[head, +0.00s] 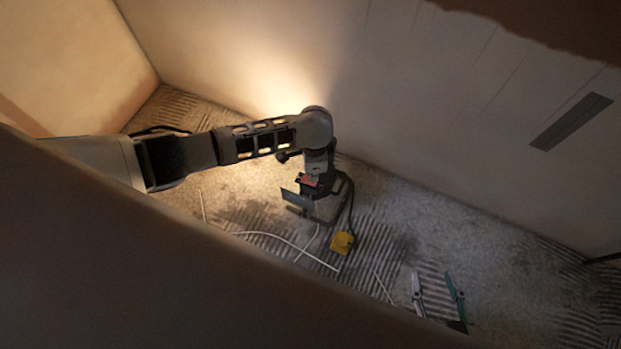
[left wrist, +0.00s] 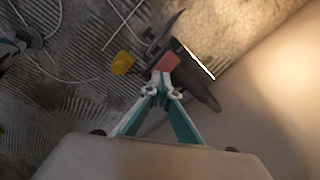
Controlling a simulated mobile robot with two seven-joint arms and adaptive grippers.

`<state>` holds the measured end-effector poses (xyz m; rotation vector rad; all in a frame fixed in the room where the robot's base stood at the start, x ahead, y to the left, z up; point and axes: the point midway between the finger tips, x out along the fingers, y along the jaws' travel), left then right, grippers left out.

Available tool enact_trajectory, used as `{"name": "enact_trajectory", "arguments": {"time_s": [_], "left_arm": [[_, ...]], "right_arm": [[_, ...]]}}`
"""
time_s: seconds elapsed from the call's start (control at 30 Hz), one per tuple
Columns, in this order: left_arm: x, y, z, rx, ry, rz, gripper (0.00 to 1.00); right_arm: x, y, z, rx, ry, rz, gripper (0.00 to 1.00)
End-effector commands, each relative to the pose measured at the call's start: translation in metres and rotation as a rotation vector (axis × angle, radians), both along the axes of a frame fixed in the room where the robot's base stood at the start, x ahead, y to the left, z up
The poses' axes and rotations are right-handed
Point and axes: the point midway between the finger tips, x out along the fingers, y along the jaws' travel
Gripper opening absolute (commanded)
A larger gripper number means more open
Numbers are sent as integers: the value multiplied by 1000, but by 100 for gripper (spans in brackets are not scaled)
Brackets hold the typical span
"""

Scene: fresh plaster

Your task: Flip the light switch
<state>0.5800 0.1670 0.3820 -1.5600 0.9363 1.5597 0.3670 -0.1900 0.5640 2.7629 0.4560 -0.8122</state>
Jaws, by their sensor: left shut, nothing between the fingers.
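A dark work lamp (head: 297,200) on a low stand is on the floor, its light falling on the wall behind it. A small red part (head: 310,181), which looks like its switch, shows at the lamp; it also shows in the left wrist view (left wrist: 167,62). My left gripper (left wrist: 161,85) is shut and empty, teal fingers together, with the tips at the red part; I cannot tell whether they touch. In the head view its fingers are largely hidden. My right gripper (head: 437,288) is low in the head view, its fingers apart and empty.
A yellow block (head: 342,243) lies by the lamp stand, with a dark cable near it. White cables (head: 270,238) lie across the ridged floor. A pale wall (head: 420,120) with a grey strip (head: 571,121) stands behind the lamp. A brown surface covers the lower left.

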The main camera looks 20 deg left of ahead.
Motion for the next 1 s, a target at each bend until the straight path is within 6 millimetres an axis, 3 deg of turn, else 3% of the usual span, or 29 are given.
{"name": "enact_trajectory", "arguments": {"time_s": [1.0], "left_arm": [[0,0,-6,0,1,0,0]], "right_arm": [[1,0,-3,0,2,-1,40]]}}
